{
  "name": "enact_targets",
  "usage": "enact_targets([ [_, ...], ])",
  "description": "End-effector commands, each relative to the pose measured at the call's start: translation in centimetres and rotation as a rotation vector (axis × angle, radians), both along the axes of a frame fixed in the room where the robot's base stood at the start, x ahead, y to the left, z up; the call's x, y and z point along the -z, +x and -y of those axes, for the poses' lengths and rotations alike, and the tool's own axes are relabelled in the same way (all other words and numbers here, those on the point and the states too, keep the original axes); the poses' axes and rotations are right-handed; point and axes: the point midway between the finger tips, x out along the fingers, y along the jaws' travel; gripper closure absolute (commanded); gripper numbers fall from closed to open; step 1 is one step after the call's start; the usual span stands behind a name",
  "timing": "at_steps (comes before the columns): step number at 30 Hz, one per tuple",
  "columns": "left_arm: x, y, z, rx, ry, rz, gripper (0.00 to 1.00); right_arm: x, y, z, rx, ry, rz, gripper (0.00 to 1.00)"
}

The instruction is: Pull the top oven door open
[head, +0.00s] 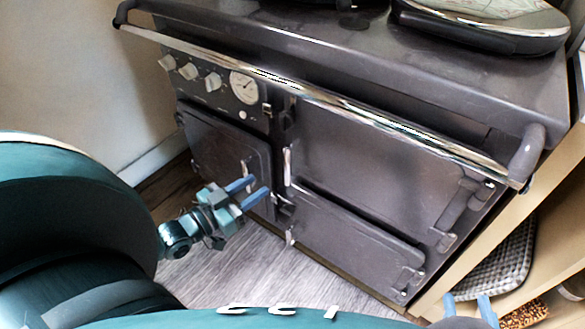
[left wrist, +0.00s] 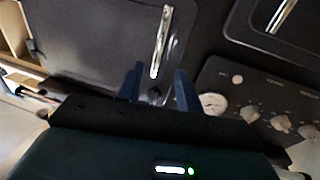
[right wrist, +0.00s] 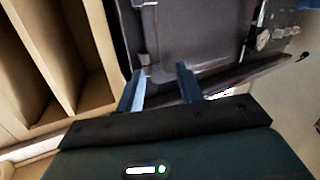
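The top oven door (head: 365,160) is the dark upper right door of the range cooker and looks closed. Its upright silver handle (head: 287,165) is at its left edge. This door (left wrist: 90,45) and its handle (left wrist: 162,40) also show in the left wrist view, the handle just beyond the fingertips. My left gripper (head: 259,187) is open and empty, a little left of and below the handle in the head view, apparently not touching it. My right gripper (head: 472,306) is open and empty at the lower right; its fingers (right wrist: 161,82) show apart in the right wrist view.
A chrome rail (head: 330,100) runs across the cooker front above the doors. A left door (head: 225,150) and a lower right door (head: 350,245) look closed. Knobs and a gauge (head: 244,87) are upper left. Wooden shelving (right wrist: 60,60) stands right of the cooker. Floor (head: 260,270) in front is clear.

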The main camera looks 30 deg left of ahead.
Motion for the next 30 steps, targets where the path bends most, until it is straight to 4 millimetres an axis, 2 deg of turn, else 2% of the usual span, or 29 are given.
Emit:
enact_targets([
  [9, 0.1, 6.5, 1.8, 0.000, 0.000, 0.005, 0.64, 0.3, 0.0, -0.6, -0.030, 0.009, 0.132, 0.64],
  [15, 0.2, 9.2, 2.6, 0.000, -0.001, 0.001, 0.64, 0.1, -0.1, -1.0, -0.050, 0.016, 0.197, 0.64],
  [21, 0.0, 10.5, 3.0, 0.000, 0.000, -0.001, 0.64, -0.1, -0.3, -1.2, -0.060, 0.019, 0.227, 0.64],
  [30, 0.0, 10.6, 3.0, 0.000, 0.001, -0.002, 0.65, -0.2, -0.3, -1.3, -0.062, 0.019, 0.230, 0.64],
])
